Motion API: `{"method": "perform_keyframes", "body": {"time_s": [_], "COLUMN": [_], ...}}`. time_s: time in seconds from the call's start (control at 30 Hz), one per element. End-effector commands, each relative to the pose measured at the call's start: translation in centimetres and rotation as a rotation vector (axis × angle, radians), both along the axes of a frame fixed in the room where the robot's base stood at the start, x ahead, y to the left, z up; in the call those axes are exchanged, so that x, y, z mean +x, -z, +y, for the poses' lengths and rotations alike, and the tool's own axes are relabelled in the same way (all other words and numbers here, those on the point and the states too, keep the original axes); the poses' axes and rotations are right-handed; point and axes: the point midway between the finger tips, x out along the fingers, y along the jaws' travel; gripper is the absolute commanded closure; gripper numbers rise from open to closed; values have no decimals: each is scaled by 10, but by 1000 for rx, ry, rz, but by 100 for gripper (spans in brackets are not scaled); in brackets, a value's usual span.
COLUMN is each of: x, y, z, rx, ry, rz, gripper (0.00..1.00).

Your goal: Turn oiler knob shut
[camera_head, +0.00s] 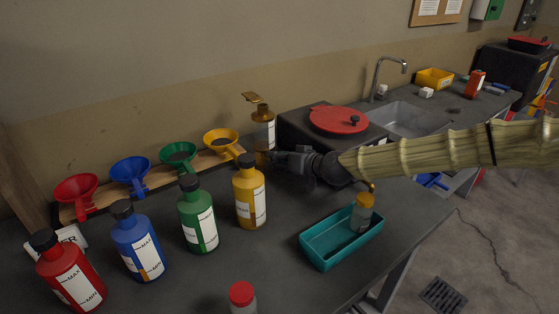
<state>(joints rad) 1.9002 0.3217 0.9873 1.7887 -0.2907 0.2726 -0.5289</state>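What looks like the oiler (262,132), a clear-sided holder with amber contents and a brass-coloured top, stands upright near the wall, behind the yellow bottle. A brass flap-like piece (254,98) sticks up above it. My arm comes in from the right, and my gripper (273,157) is at the oiler's lower part, its fingers pointing left. The fingers are dark and small in this view. I cannot tell whether they touch the oiler or are closed on anything. The knob cannot be made out; the gripper may cover it.
Red (72,273), blue (138,241), green (197,214) and yellow (249,192) bottles stand on the dark bench before matching funnels on a wooden rack (160,182). A teal tray (317,252) holds a small orange-capped jar (361,213). A red lid (338,119) lies right of the oiler.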

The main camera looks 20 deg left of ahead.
Motion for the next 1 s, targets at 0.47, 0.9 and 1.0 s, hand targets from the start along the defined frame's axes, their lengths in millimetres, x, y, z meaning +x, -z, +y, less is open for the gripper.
{"method": "perform_keyframes", "body": {"time_s": [0.47, 0.9, 1.0], "x": [-20, -50, -53], "y": [-17, -39, -41], "z": [-36, -91, -96], "rx": [0, -1, 0], "ry": [0, 1, 1], "rz": [-2, 0, -1], "gripper": [60, 60, 60]}}
